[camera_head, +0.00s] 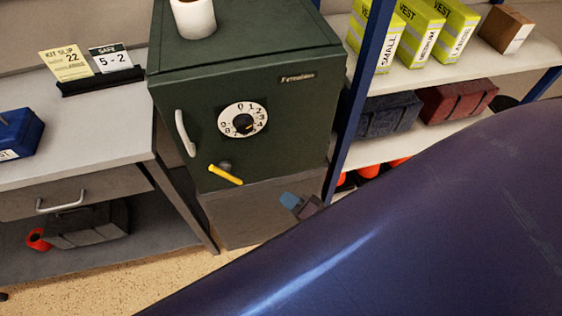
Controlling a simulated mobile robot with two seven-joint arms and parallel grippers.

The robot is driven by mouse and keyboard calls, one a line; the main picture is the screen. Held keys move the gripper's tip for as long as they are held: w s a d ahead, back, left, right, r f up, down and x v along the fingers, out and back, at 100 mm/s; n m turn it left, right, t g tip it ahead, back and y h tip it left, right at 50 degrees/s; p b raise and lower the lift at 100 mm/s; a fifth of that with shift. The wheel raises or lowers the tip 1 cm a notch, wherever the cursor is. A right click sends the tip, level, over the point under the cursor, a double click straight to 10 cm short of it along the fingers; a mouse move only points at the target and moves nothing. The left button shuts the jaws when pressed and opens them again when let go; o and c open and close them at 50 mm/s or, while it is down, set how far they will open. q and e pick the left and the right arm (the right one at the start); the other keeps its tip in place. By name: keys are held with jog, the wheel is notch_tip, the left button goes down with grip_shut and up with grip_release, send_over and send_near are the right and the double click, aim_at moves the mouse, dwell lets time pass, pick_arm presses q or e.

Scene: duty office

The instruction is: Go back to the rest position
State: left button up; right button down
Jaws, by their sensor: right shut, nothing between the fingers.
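My right gripper (291,201) shows only in part, just past the edge of my large blue-purple arm link, in front of the lower right of the grey stand under the safe. It is shut and holds nothing. My arm link covers the lower right of the view and hides the rest of the gripper. My left gripper is not in view. The dark green safe (290,110) is closed, with a white dial (243,121), a pale handle (185,133) and a yellow lever (225,174) slanting down to the right.
A desk (100,119) at left carries a blue box (14,133) and a holder with two cards. A white cup (194,18) stands on the safe. A shelf unit (348,90) at right holds yellow vest boxes (413,31) and dark and red cases. Bare floor (150,275) shows at lower left.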

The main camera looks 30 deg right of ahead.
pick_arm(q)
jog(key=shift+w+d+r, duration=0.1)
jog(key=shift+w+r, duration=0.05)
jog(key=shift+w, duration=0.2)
pick_arm(e)
jog(key=shift+s, duration=0.1)
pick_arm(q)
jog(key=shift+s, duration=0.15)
pick_arm(e)
jog(key=s+d+n+g+h, duration=0.4)
jog(key=s+n, duration=0.4)
jog(key=n, duration=0.5)
jog(key=shift+d+r+h, duration=0.15)
jog(key=shift+d+h, duration=0.35)
jog(key=shift+d, duration=0.6)
